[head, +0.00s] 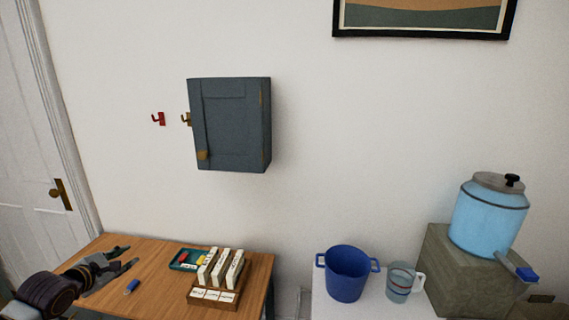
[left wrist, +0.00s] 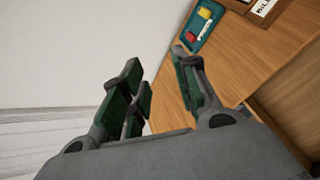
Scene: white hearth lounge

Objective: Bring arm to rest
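My left gripper (head: 121,264) reaches in from the lower left in the head view, above the left part of the wooden table (head: 150,290). Its two fingers are spread apart with nothing between them; the left wrist view also shows the green-padded fingers (left wrist: 160,90) apart and empty. A small blue object (head: 132,286) lies on the table just below and right of the fingers. My right gripper is in neither view.
A teal tray (head: 176,266) with small coloured items and a wooden holder (head: 215,296) with white upright blocks stand on the table. A blue pot (head: 347,280), clear jug (head: 400,284) and water dispenser (head: 488,220) stand right.

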